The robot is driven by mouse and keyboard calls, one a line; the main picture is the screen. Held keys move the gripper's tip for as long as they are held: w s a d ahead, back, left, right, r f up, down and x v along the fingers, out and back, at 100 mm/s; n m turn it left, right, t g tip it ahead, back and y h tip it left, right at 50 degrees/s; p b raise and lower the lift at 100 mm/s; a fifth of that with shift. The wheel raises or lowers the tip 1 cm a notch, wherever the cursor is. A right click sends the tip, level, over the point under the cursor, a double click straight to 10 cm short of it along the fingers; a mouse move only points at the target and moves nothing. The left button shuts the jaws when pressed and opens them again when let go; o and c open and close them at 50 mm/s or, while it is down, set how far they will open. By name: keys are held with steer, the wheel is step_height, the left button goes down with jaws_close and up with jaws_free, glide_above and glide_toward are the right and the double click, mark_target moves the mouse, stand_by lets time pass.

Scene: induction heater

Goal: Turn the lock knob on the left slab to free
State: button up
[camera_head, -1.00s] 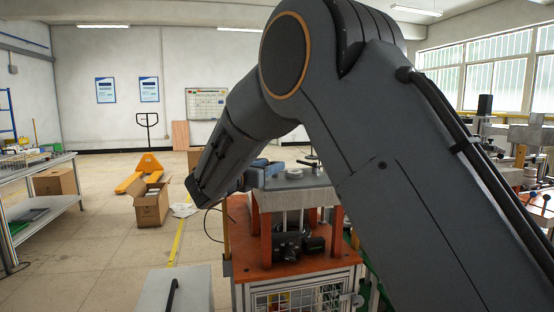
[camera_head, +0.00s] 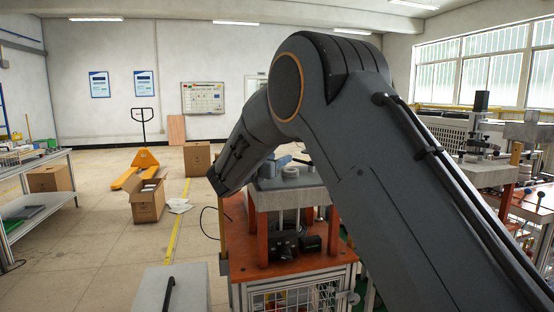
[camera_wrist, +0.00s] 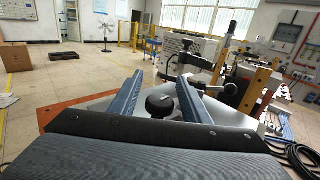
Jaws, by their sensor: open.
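The left slab (camera_head: 310,180) is a grey plate on orange posts over an orange bench, partly hidden behind my arm in the head view. In the wrist view, its grey surface (camera_wrist: 100,106) lies under my gripper. The lock knob (camera_wrist: 160,102) is round and black and shows between my two blue fingers. My gripper (camera_wrist: 160,78) is open, with one finger on each side of the knob in the picture and no visible grip on it. In the head view, part of my gripper (camera_head: 270,167) shows at the slab's left edge. The knob cannot be made out there.
A second grey slab (camera_head: 475,174) with a clamp stands at the right. A dark clamp arm (camera_wrist: 188,62) rises beyond my fingers. Cardboard boxes (camera_head: 147,204) and a yellow pallet jack (camera_head: 140,166) stand on the floor at left. The floor between is mostly clear.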

steer(key=c, duration=1)
